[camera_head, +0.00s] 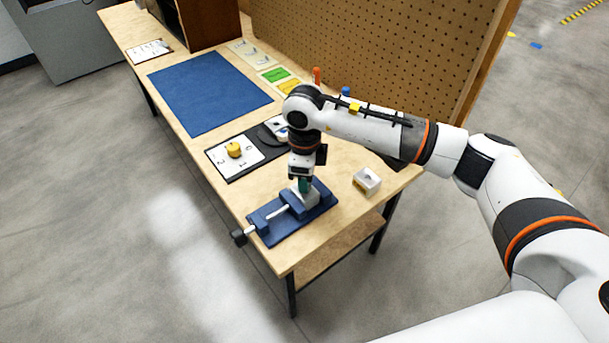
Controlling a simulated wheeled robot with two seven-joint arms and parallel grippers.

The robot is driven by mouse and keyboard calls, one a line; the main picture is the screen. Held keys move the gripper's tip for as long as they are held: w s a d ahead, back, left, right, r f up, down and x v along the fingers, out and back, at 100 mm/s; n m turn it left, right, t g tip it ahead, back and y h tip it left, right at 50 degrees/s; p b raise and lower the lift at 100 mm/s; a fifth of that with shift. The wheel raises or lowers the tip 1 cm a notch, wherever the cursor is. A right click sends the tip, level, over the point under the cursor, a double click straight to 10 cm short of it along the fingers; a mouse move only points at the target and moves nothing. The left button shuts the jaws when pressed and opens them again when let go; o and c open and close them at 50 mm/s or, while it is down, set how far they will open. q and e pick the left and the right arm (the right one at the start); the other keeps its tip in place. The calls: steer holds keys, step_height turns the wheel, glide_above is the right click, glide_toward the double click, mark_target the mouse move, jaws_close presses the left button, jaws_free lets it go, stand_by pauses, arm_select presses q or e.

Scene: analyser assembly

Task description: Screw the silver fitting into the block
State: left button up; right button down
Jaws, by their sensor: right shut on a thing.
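A blue vise (275,225) with a grey block (308,197) between its jaws sits at the near end of the wooden table. My right gripper (302,183) points straight down right above that block, with its fingertips at or just over the block's top. It is shut on a small part, taken to be the silver fitting, which the fingers hide almost wholly. I cannot tell how deep the fitting sits in the block. My left gripper is out of view.
A pale box-shaped part (367,181) stands right of the vise. A black board with a white card and a yellow knob (234,149) lies behind the vise, then a blue mat (208,92). A pegboard (370,50) walls the table's far right side. The vise handle (239,237) overhangs the left edge.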

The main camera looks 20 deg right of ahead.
steer(key=shift+m, duration=1.3)
steer(key=m, duration=0.4)
steer(key=shift+p, duration=0.35)
steer(key=m, duration=0.2)
steer(key=shift+r+m+p, duration=0.1)
steer(key=shift+m+p, duration=0.25)
steer(key=shift+m, duration=0.75)
